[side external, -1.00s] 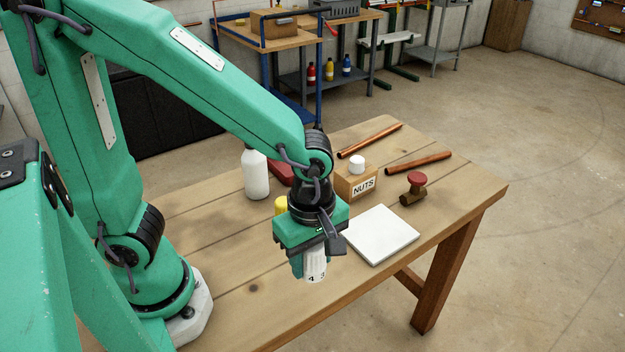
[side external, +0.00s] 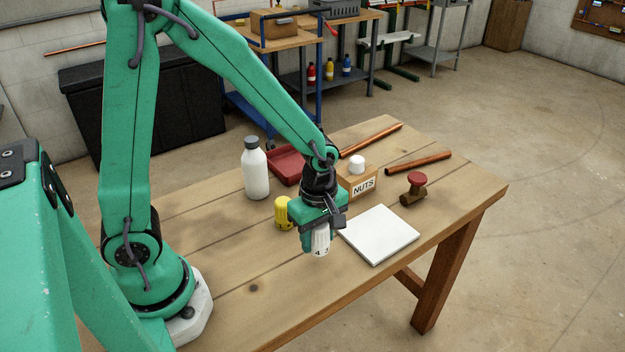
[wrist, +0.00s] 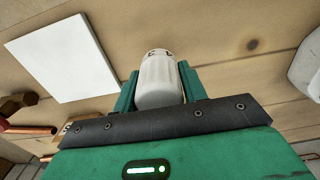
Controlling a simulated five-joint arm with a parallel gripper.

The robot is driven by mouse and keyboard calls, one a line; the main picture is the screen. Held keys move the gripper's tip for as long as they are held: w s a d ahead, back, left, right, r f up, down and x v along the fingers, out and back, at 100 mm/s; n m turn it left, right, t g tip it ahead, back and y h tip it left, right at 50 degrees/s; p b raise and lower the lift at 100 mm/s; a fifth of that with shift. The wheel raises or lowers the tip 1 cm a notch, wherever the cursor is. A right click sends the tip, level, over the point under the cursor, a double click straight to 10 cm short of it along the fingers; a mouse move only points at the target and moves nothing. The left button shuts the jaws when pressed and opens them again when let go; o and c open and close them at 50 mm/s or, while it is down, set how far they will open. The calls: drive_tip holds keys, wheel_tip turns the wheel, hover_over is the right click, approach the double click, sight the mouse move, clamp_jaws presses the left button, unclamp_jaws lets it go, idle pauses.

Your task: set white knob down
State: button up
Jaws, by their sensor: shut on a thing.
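The white knob (side external: 320,239) has a ribbed body and dark numbers around its lower end. My gripper (side external: 311,240) is shut on it and holds it upright, to the left of the white square plate (side external: 380,234). In the wrist view the knob (wrist: 159,80) sits between the two green fingers of my gripper (wrist: 157,88), and the white plate (wrist: 62,58) lies at the upper left. The knob appears to be above the table; the exact gap under it cannot be told.
A yellow object (side external: 284,213) stands just left of my gripper. A white bottle (side external: 256,174), a red tray (side external: 284,164), a NUTS box (side external: 358,183), a red-topped valve (side external: 415,189) and copper pipes (side external: 419,162) are behind. The table's front left (side external: 262,285) is clear.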

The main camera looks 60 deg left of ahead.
sight(318, 260)
drive_tip(key=shift+f, duration=0.15)
drive_tip(key=shift+f, duration=1.9)
drive_tip(key=shift+f, duration=0.1)
drive_tip(key=o, duration=1)
wheel_tip(318, 260, up, 12)
drive_tip(key=shift+r, duration=0.1)
drive_tip(key=shift+r, duration=0.1)
